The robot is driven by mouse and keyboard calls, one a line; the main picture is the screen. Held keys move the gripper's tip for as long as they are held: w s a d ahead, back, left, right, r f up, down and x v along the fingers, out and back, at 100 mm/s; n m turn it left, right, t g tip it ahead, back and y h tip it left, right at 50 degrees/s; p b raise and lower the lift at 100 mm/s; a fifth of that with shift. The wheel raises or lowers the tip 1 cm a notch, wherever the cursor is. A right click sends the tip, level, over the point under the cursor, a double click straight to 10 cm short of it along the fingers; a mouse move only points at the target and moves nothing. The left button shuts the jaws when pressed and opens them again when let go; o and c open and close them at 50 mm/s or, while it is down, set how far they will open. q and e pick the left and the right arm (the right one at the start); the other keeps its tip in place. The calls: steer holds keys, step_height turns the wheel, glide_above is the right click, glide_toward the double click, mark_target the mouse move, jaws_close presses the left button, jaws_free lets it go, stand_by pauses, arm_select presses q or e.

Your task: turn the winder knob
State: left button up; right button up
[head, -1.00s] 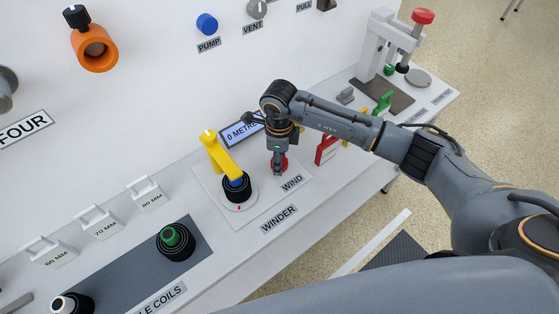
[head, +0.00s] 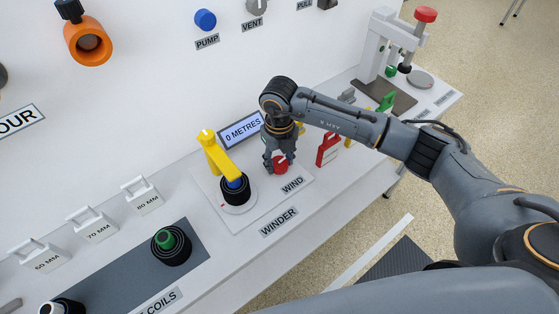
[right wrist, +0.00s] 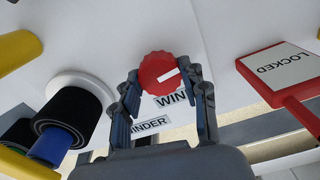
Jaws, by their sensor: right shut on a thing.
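The red winder knob (head: 281,166) sits on the white winder plate (head: 262,212), by the WIND label (head: 292,185). My right gripper (head: 279,160) points down over it, its fingers on either side. The right wrist view shows the knob (right wrist: 160,73), round and ridged with a white line, between the two fingertips (right wrist: 164,80); the gripper is shut on it. To its left stand the black and blue spool (head: 236,189) and the yellow arm (head: 217,157). The display (head: 241,130) reads 0 METRES. My left gripper is out of view.
A red LOCKED tag (right wrist: 278,75) stands close to the right of the gripper. A press with a red top (head: 424,14) stands at the far right end. A grey mat with coils (head: 135,268) lies at the left. The counter front below the winder is clear.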

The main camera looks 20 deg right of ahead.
mark_target(280, 163)
steer(key=shift+m, duration=1.1)
steer(key=o, duration=1.1)
steer(key=shift+o, duration=0.2)
steer(key=shift+r, duration=0.1)
step_height(280, 163, up, 12)
